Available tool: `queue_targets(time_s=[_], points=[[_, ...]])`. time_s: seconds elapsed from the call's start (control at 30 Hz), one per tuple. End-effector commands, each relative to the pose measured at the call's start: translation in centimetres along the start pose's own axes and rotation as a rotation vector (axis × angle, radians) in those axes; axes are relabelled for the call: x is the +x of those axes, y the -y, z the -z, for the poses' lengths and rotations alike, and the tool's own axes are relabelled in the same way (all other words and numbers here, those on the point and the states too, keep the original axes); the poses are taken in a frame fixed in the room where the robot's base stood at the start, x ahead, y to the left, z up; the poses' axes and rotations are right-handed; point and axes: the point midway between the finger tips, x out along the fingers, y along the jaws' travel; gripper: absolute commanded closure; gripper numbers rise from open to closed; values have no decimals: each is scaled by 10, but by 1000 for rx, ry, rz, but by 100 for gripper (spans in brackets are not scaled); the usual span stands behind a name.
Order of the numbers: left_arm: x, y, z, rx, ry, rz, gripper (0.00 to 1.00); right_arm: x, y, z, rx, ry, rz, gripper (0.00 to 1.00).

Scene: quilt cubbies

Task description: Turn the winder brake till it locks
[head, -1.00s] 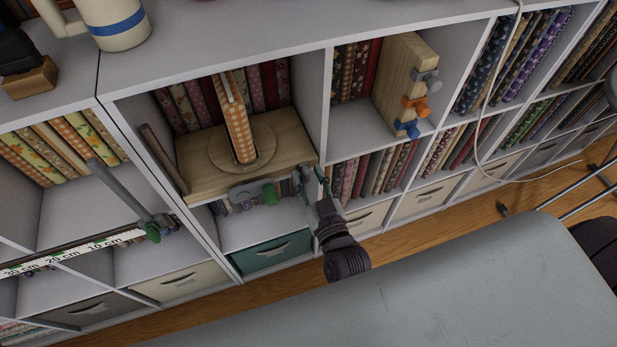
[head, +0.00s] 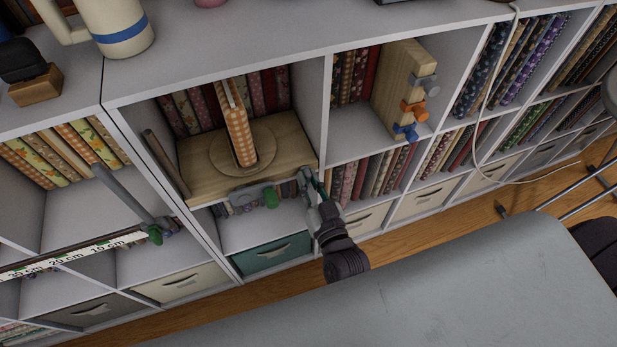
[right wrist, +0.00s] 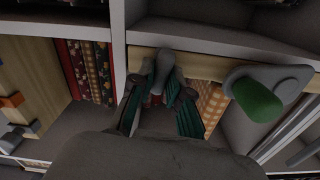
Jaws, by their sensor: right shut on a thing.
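The winder (head: 200,183) is a pale wooden box in an upper cubby. A round disc (head: 217,160) on top carries an upright board wrapped in orange checked fabric (head: 238,130). On its front edge are a grey plate (head: 243,196) and a green knob (head: 270,196), also at right in the right wrist view (right wrist: 256,98). My right gripper (head: 309,180) is at the box's front right corner. In the right wrist view, its green-lined fingers (right wrist: 160,90) are shut on a small grey handle (right wrist: 164,62), mostly hidden in the head view. My left gripper is out of view.
A wooden board with grey, orange and blue knobs (head: 405,90) stands in the cubby to the right. A teal drawer (head: 272,254) is below the winder. A grey lever (head: 125,192) projects at left. A grey tabletop (head: 430,290) fills the foreground.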

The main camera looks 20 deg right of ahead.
Motion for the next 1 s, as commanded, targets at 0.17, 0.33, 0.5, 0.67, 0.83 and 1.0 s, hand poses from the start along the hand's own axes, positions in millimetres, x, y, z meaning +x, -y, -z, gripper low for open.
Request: queue_targets(time_s=[0.17,0.33,0.5,0.67,0.83,1.0], points=[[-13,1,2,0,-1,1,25,0,0,2,153,2,1,100],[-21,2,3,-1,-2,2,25,0,-1,1,315,3,1,100],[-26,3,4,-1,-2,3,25,0,-2,1,478,2,1,100],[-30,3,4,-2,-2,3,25,0,-3,0,630,2,1,100],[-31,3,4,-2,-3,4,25,0,-4,-2,792,2,0,100],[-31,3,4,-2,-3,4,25,0,-4,-3,952,2,0,100]])
